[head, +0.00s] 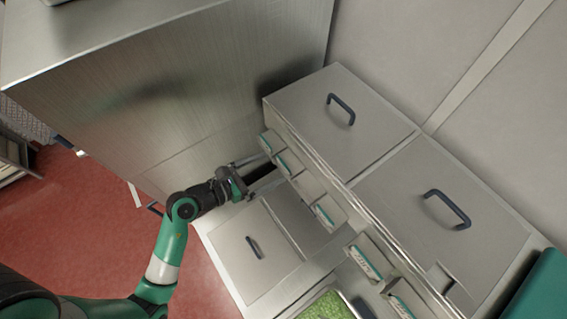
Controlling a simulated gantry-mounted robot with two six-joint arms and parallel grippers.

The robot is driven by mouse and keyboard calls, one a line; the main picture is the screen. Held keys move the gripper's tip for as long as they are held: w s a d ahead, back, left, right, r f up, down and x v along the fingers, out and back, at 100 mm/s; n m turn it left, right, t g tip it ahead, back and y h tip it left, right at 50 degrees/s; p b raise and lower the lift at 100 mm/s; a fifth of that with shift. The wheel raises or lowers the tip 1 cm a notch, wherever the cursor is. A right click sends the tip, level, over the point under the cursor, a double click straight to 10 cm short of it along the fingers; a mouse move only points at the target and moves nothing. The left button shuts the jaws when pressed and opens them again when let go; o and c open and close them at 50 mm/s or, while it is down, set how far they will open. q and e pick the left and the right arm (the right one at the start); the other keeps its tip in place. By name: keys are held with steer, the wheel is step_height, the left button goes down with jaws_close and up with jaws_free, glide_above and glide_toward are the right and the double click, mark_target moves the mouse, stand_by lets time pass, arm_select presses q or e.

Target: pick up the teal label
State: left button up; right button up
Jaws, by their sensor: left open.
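Several small cards with teal stripes sit in a row of slots along the front of the metal cabinet. Teal labels show at the upper end (283,164), in the middle (324,215) and lower down (365,263). I cannot tell which one the task means. My left gripper (259,171) is open at the upper end of the row. Its fingers point right, close to the upper labels; I cannot tell whether they touch. Nothing shows between the fingers. My right gripper is not in view.
Lidded compartments with dark handles (447,209) lie right of the label row. A lower lid (245,262) lies below my gripper. A tall steel block (170,85) stands close above it. A tray of green bits (327,307) is at the bottom. Red floor (90,215) is at left.

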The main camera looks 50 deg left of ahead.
mark_target(283, 163)
arm_select(q)
steer(key=x, duration=0.2)
steer(key=p+x, duration=0.1)
steer(key=x, duration=0.2)
steer(key=shift+w+d, duration=0.25)
steer(key=shift+w, duration=0.05)
steer(key=shift+c, duration=0.3)
steer(key=c, duration=1.1)
steer(key=shift+o, duration=0.2)
steer(key=shift+r, duration=0.15)
